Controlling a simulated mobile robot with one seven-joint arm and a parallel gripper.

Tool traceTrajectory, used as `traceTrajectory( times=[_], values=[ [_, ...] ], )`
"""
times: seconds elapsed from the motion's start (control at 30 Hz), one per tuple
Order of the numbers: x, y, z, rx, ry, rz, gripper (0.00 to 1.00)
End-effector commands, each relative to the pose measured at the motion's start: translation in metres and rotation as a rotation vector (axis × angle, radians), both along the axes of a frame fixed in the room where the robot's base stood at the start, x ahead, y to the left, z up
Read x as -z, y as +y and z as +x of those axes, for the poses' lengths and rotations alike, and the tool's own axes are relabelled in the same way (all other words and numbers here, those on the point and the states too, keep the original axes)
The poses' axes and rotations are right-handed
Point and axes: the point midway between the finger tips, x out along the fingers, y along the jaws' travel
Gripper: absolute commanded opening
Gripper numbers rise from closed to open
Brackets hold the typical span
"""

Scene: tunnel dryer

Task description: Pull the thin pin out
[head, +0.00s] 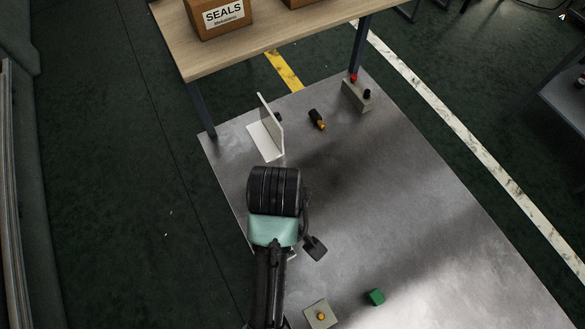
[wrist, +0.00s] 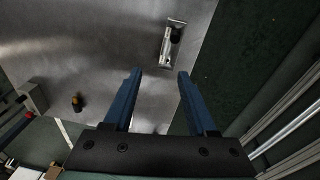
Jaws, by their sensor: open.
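A grey block (head: 356,96) stands on the metal plate at its far end, with a red knob (head: 354,78) and a black knob (head: 367,94) on it. A white L-shaped bracket (head: 267,139) stands nearer, with a dark knob (head: 278,117) at its upright wall. I cannot tell which knob belongs to the thin pin; no thin shaft shows clearly. My gripper (wrist: 159,73) is open and empty in the wrist view. The block (wrist: 33,97) is far left there. In the head view my arm hides the fingers.
A black and yellow piece (head: 317,119) lies on the metal plate (head: 390,190) between bracket and block. A wooden table (head: 270,38) carries a SEALS box (head: 222,16). The plate's right side is clear.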

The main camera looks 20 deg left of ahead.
Motion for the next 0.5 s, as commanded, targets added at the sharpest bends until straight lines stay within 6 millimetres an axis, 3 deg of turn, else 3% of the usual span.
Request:
traceTrajectory(
  times=[0.03, 0.23, 0.5],
  values=[
    [-0.011, -0.001, -0.011, -0.018, 0.037, -0.014, 0.57],
    [-0.008, -0.004, -0.029, -0.051, 0.105, -0.038, 0.57],
    [0.028, -0.005, -0.030, -0.051, 0.111, -0.039, 0.57]
  ],
)
